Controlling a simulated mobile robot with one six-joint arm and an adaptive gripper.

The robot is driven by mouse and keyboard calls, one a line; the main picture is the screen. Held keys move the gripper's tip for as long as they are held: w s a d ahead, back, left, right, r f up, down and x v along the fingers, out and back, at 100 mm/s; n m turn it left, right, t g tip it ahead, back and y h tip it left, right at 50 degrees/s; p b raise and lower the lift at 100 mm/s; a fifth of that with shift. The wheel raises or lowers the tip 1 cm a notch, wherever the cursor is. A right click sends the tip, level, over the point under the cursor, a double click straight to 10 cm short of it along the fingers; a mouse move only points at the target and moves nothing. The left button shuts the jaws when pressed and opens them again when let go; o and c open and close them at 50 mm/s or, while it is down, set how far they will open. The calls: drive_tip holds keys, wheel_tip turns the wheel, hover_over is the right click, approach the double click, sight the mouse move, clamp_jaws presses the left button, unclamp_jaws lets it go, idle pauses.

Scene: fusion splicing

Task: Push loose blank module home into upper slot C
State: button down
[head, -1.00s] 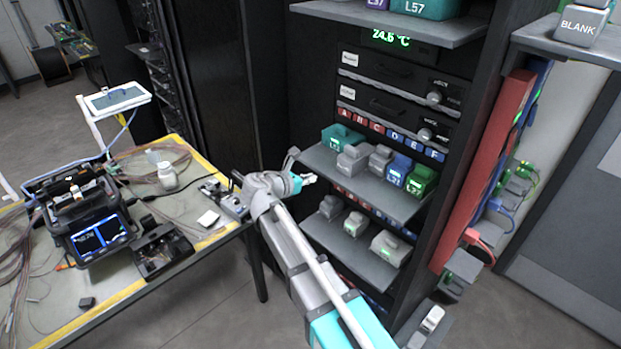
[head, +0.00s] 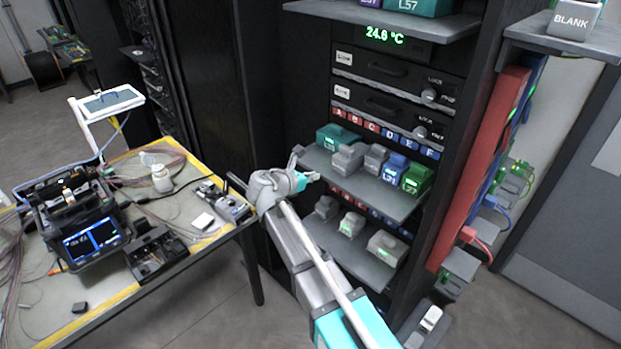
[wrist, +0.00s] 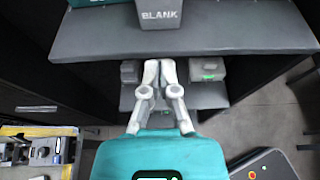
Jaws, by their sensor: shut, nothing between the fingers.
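The grey blank module (head: 348,158) stands on the upper shelf (head: 385,196), farther forward than its neighbours. In the wrist view a grey module marked BLANK (wrist: 160,14) is at the top, near the shelf's front edge. The slot label C (head: 372,127) is on the strip behind the modules. My gripper (head: 312,177) is in front of the shelf's left part. In the wrist view its fingertips (wrist: 160,64) are together and empty, in line with BLANK. They appear at the shelf's front edge, apart from the module. The module's back is hidden.
Teal (head: 336,136), grey (head: 375,158), blue L31 (head: 395,168) and green L27 (head: 416,179) modules share the shelf. A lower shelf (head: 370,262) holds grey modules. The workbench (head: 120,215) with the splicer (head: 88,232) is at left. Another BLANK module (head: 573,20) stands at upper right.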

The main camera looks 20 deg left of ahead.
sight(339, 166)
drive_tip(key=shift+w+d+f+b, duration=0.3)
drive_tip(key=shift+w+d, duration=0.75)
drive_tip(key=shift+w, duration=1.55)
drive_tip(key=shift+w+d+f+b, duration=0.25)
drive_tip(key=shift+w+d, duration=0.85)
drive_tip(key=shift+w, duration=1.5)
drive_tip(key=shift+w+d+f+b, duration=0.3)
drive_tip(key=shift+w+d, duration=0.75)
drive_tip(key=shift+w, duration=1.55)
drive_tip(key=shift+s+a, duration=0.5)
drive_tip(key=shift+s, duration=0.75)
drive_tip(key=shift+s+a, duration=0.55)
drive_tip(key=shift+s, duration=0.7)
drive_tip(key=shift+s+a, duration=0.5)
drive_tip(key=shift+s, duration=0.75)
